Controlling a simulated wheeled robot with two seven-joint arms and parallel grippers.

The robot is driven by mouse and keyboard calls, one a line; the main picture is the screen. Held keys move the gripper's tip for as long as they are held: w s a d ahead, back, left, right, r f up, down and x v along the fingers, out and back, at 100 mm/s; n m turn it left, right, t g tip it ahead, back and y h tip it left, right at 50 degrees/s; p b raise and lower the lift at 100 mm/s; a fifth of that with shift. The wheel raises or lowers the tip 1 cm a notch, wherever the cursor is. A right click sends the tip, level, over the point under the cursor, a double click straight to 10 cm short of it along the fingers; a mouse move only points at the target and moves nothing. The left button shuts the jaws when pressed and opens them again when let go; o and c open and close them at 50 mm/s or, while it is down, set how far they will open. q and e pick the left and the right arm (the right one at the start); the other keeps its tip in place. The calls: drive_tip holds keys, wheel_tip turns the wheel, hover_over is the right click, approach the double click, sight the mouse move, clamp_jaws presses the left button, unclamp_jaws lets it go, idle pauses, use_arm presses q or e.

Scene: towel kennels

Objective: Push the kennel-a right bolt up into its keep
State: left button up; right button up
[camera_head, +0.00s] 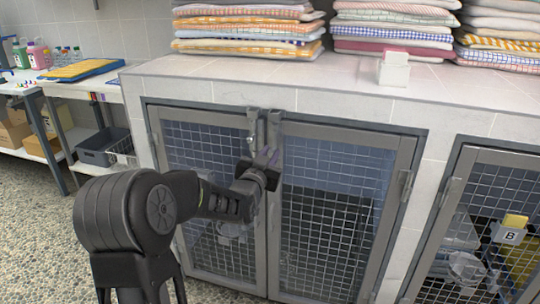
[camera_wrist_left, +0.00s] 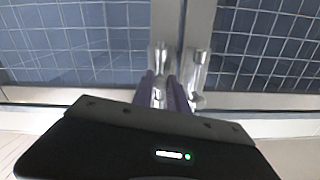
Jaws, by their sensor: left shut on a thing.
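Kennel-a has two closed mesh doors, left (camera_head: 212,185) and right (camera_head: 335,200), with a metal bolt at the top of each meeting stile. My left gripper (camera_head: 268,153) is at the top of the right door's stile, just below the right bolt (camera_head: 275,122). The left bolt (camera_head: 252,122) stands beside it, apart from the fingers. In the left wrist view the purple fingers (camera_wrist_left: 162,92) are shut around the knob of one bolt (camera_wrist_left: 159,58); the other bolt (camera_wrist_left: 199,72) is beside them. The fingers partly hide the knob and keep. My right gripper is not in view.
A tiled counter (camera_head: 225,90) overhangs the doors, with folded towel stacks (camera_head: 250,28) and a small white block (camera_head: 394,70) on it. Another mesh kennel (camera_head: 480,220) stands right, with a yellow tag marked B. A side shelf (camera_head: 85,95) is left. Pebbled floor is open in front.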

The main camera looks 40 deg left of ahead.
sight(274, 137)
use_arm(q)
clamp_jaws()
idle(0.7)
wheel_tip(274, 137, up, 4)
drive_tip(key=shift+f+p, duration=0.1)
drive_tip(key=shift+p, duration=0.35)
drive_tip(key=shift+o, duration=1.5)
unclamp_jaws()
drive_tip(key=shift+o, duration=1.4)
drive_tip(key=shift+f, duration=0.1)
